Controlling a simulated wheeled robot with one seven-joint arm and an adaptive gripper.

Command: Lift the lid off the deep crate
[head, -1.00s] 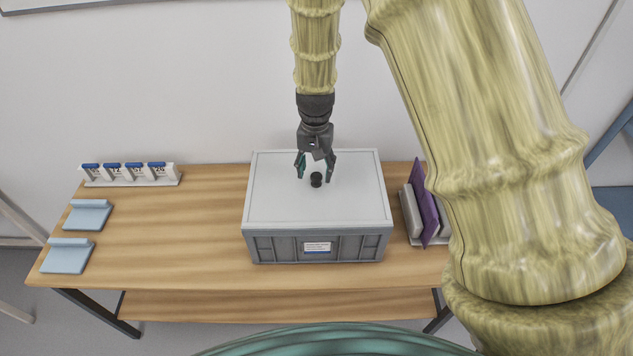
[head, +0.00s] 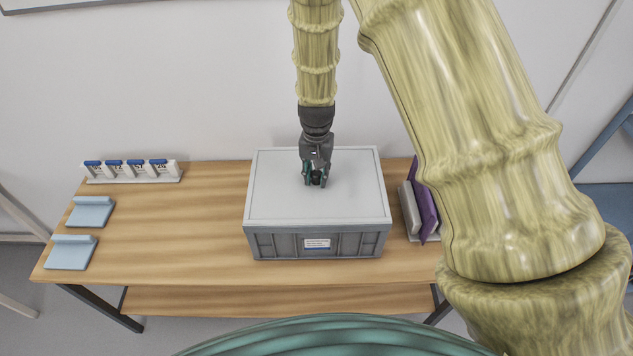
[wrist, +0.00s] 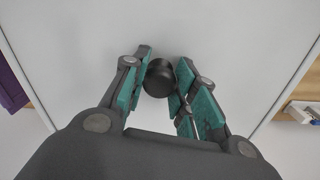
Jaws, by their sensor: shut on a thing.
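The deep crate (head: 283,245) is grey with a white label on its front and stands on the wooden table. Its light grey lid (head: 278,199) lies flat on top, covering the inside. A round black knob (wrist: 159,78) stands up from the middle of the lid. My gripper (head: 316,180) is down at the knob, and its teal finger pads are closed on it from both sides. In the wrist view my gripper (wrist: 160,85) shows one finger on each side of the knob. The lid appears seated on the crate rim.
A white rack (head: 133,174) with blue-topped items stands at the back left. Two pale blue holders (head: 91,212) (head: 71,255) lie at the left. A purple panel (head: 425,205) stands in a rack close to the crate's right side. The table between crate and holders is clear.

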